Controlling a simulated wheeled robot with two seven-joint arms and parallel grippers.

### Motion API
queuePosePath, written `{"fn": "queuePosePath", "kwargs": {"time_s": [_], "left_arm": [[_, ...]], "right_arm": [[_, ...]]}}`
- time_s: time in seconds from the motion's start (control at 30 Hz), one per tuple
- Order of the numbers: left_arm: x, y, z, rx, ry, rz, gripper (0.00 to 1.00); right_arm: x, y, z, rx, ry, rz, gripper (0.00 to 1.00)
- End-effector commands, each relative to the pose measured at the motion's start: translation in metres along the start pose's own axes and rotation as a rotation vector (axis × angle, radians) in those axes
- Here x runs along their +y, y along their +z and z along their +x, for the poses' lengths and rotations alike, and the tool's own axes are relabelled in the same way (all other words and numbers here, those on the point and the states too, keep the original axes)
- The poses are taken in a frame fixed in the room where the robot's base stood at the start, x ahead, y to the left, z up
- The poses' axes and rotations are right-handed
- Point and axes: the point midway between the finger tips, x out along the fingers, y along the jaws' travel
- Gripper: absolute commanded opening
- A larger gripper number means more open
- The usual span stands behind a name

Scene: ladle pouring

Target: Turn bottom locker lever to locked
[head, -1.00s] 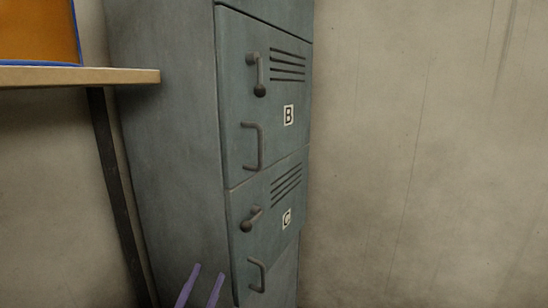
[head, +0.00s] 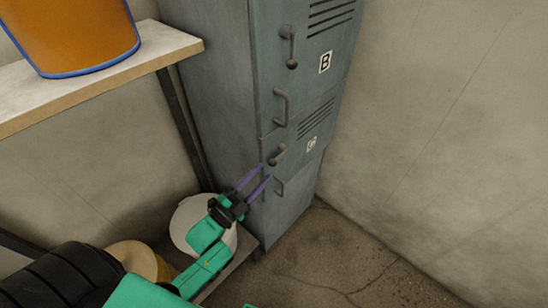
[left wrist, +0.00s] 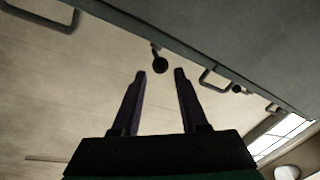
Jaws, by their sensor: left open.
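The grey-green locker (head: 222,95) has door B above and door C at the bottom. Door C's lever (head: 276,156) slants down and left to a round dark knob; door B's lever (head: 290,48) hangs nearly straight down. Below the bottom lever is a bent pull handle (head: 281,188). My left gripper (head: 266,172) has its two purple fingers apart and empty, tips just below and left of the bottom lever. In the left wrist view the lever's knob (left wrist: 159,63) appears between and beyond the fingertips (left wrist: 160,72); I cannot tell whether they touch. My right gripper is not in view.
A shelf (head: 120,75) left of the locker holds an orange bucket (head: 85,30) with a blue rim. Beneath, a white round container (head: 186,222) and a yellowish one (head: 135,258) stand near my left arm. Bare floor and wall lie to the right.

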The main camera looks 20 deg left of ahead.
Motion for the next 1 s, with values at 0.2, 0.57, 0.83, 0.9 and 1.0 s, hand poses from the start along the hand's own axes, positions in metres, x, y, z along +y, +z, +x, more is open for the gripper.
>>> {"fn": "queuePosePath", "kwargs": {"time_s": [0.2, 0.57, 0.83, 0.9, 1.0], "left_arm": [[-0.002, -0.001, 0.049, 0.002, -0.003, -0.001, 0.43], [0.000, 0.000, 0.059, 0.000, 0.000, -0.002, 0.43], [0.000, 0.000, 0.059, 0.000, -0.001, -0.002, 0.00], [0.000, 0.000, 0.059, 0.000, -0.001, -0.002, 0.00], [0.000, 0.000, 0.059, 0.000, -0.001, -0.002, 0.00]], "right_arm": [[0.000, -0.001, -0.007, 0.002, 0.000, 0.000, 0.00], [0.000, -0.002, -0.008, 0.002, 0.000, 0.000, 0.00], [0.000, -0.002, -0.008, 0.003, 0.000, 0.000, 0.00], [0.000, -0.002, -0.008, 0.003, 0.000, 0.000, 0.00], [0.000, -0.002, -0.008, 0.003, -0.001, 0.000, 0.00]]}}
